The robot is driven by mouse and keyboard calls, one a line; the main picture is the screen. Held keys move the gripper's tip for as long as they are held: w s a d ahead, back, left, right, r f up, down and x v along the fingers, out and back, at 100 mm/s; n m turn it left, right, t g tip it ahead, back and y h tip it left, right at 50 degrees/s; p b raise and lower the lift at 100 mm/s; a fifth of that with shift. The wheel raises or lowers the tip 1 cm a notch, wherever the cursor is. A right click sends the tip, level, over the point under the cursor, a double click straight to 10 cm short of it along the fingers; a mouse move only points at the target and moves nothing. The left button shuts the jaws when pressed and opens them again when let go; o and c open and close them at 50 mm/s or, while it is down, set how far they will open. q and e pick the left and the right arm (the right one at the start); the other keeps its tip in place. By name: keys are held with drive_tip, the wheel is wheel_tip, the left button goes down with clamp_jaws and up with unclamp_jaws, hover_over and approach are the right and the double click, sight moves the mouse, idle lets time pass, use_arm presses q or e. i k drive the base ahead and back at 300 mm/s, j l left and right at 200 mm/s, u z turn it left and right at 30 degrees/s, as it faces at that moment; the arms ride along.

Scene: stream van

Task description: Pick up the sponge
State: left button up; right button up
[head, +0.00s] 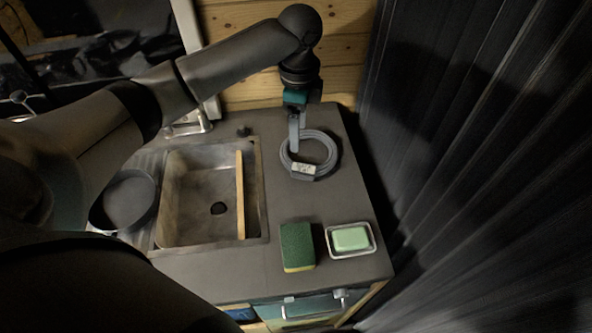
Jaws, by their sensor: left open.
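The sponge (297,246) is a block with a dark green top and a yellow edge. It lies on the dark counter near its front edge, between the sink and a soap dish. My left gripper (295,147) points down over the back of the counter, at a coil of grey hose or cable. Its fingers show side-on next to the coil, and I cannot tell whether they touch it. The gripper is open and well behind the sponge. My right gripper is not in view.
A sink (190,225) with a wooden strip across it is to the left, with a dark pan (124,200) beside it. A soap dish (371,250) with green soap (350,238) stands close right of the sponge. The grey coil (328,168) lies behind. A dark corrugated wall (480,170) is at right.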

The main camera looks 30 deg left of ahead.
sight(297, 243)
drive_tip(key=u, duration=0.85)
